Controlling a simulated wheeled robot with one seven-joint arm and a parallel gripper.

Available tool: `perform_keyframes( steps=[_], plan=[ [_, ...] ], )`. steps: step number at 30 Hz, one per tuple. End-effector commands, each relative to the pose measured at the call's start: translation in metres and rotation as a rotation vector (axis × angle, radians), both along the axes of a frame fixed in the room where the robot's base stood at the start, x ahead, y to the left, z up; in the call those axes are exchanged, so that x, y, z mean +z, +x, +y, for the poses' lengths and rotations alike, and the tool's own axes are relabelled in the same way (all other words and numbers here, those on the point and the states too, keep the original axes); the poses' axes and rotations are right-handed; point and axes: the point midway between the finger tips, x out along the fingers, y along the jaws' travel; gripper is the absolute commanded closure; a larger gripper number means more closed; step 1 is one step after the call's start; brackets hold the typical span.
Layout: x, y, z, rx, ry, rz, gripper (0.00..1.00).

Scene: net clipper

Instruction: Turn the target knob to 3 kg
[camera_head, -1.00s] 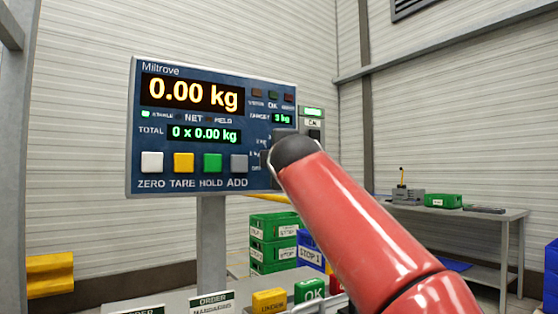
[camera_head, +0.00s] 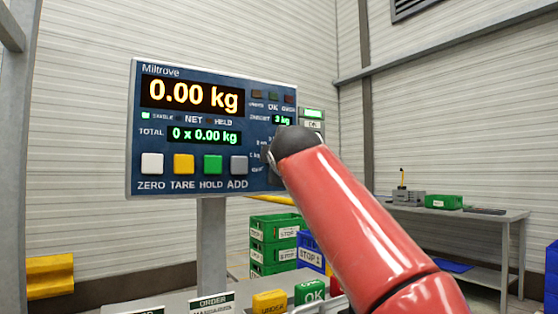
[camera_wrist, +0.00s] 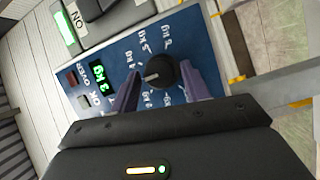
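The target knob (camera_wrist: 162,73) is a round black dial with a pale pointer mark on the blue panel in the wrist view. My gripper (camera_wrist: 159,70) has one purple-grey finger on each side of the knob. A small gap seems to show beside the left finger; contact on the right is unclear. The green target display (camera_wrist: 101,79) reads 3 kg, and it also shows in the head view (camera_head: 283,121). The scale panel (camera_head: 138,110) faces me in the head view. There, my dark wrist hides the knob and fingers.
The main display (camera_head: 193,94) reads 0.00 kg. ZERO, TARE, HOLD and ADD buttons line the panel's lower edge. A grey post (camera_head: 212,240) holds the panel. Green crates (camera_head: 272,222) and blue crates stand behind, with a side table (camera_head: 480,211) at right.

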Motion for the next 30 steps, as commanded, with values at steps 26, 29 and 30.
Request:
perform_keyframes(
  steps=[26,29,30],
  plan=[
    [-0.001,-0.072,-0.012,0.0,0.0,0.0,0.45],
    [-0.001,-0.076,-0.013,0.0,0.0,0.001,0.45],
    [-0.001,-0.077,-0.013,0.0,0.0,0.001,0.45]
  ],
)
